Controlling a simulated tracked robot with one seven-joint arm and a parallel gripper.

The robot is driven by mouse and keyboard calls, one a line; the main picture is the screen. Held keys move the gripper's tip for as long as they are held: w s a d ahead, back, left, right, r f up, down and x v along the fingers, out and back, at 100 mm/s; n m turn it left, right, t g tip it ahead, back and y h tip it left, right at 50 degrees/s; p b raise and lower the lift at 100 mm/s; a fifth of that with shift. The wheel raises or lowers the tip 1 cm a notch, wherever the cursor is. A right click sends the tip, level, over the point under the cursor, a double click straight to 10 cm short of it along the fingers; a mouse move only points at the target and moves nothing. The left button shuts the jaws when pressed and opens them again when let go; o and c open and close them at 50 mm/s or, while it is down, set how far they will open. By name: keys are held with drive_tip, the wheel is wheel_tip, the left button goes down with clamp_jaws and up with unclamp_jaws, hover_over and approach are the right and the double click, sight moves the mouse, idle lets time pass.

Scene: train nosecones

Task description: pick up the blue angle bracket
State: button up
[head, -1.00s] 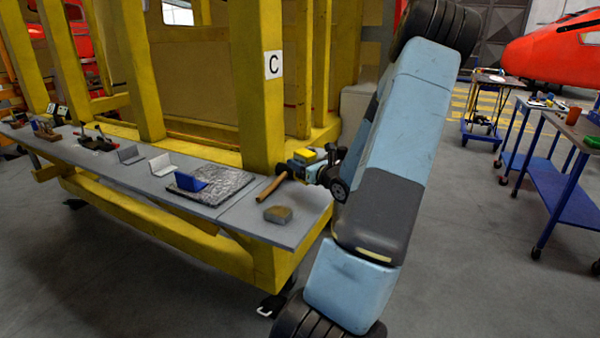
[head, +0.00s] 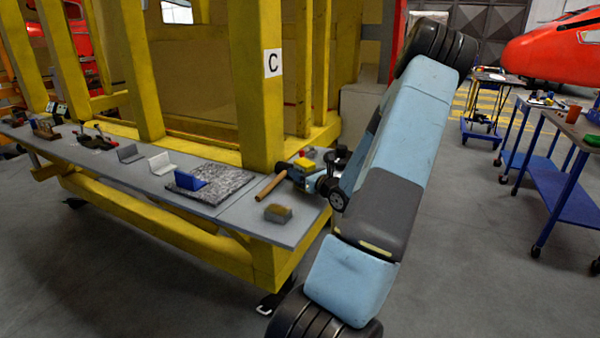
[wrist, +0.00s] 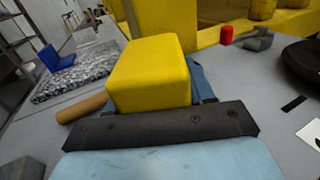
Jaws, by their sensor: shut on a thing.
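The blue angle bracket (head: 190,184) stands on a grey speckled slab on the bench, left of my gripper. It also shows at the upper left of the wrist view (wrist: 58,57), well apart from my gripper. My gripper (head: 306,173) is shut on a yellow block (wrist: 150,75) over the right end of the bench. The block hides most of the fingers in the wrist view.
The speckled slab (head: 238,181) lies on the grey bench (head: 160,198). A wooden handle (head: 271,187) and a small brown-grey block (head: 278,214) lie near my gripper. Grey angle brackets (head: 162,164) stand farther left. A yellow post (head: 258,100) rises behind the bench.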

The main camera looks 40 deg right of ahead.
drive_tip(key=o, duration=1.2)
drive_tip(key=shift+o, duration=0.2)
